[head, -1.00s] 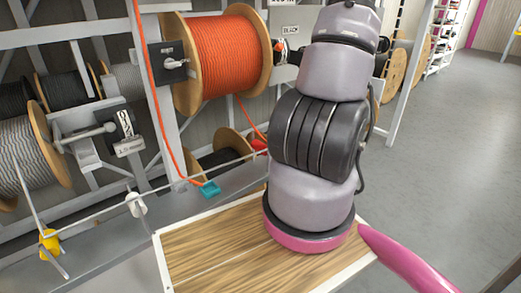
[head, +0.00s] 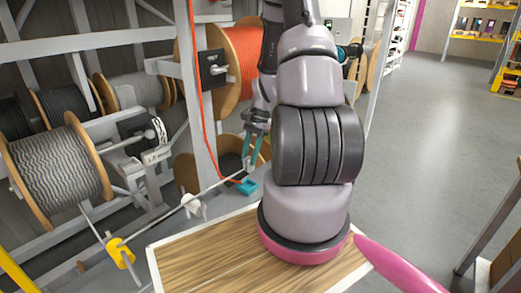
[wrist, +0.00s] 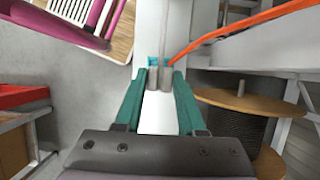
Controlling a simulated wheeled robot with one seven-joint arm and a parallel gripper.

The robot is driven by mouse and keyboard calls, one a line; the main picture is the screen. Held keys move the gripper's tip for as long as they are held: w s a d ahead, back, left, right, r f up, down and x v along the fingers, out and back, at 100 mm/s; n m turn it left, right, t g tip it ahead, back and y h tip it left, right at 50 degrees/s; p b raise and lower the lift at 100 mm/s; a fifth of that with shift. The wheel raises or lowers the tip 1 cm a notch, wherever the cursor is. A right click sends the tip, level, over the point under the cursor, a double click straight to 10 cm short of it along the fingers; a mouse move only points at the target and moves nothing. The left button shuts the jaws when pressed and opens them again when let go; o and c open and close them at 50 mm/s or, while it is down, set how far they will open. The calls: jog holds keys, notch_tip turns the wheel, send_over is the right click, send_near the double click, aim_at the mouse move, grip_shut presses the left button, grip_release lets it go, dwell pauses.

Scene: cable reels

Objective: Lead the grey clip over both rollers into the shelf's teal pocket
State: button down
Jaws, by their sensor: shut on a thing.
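My gripper (head: 253,155) has teal fingers pointing down and is shut on the grey clip (wrist: 159,78), which sits between the fingertips in the wrist view. The teal pocket (head: 248,186) is on the shelf edge just below the fingertips; in the wrist view it (wrist: 155,62) shows right behind the clip. I cannot tell whether clip and pocket touch. A thin light cable runs from the clip past the white roller (head: 191,206) and the yellow roller (head: 120,252) along the shelf.
An orange cable (head: 201,110) hangs from the orange reel (head: 242,62) to the pocket. A grey patterned reel (head: 58,170) stands at left on the rack. A wooden-topped surface (head: 205,262) lies in front by my arm. Open floor (head: 430,120) is at right.

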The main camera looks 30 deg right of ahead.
jog(key=shift+a+f, duration=0.3)
jog(key=shift+a, duration=0.1)
jog(key=shift+f, duration=3.4)
jog(key=shift+c, duration=2.1)
grip_release()
jog(key=shift+r, duration=0.1)
jog(key=v, duration=1)
jog(key=shift+r, duration=0.3)
jog(key=shift+d, duration=0.1)
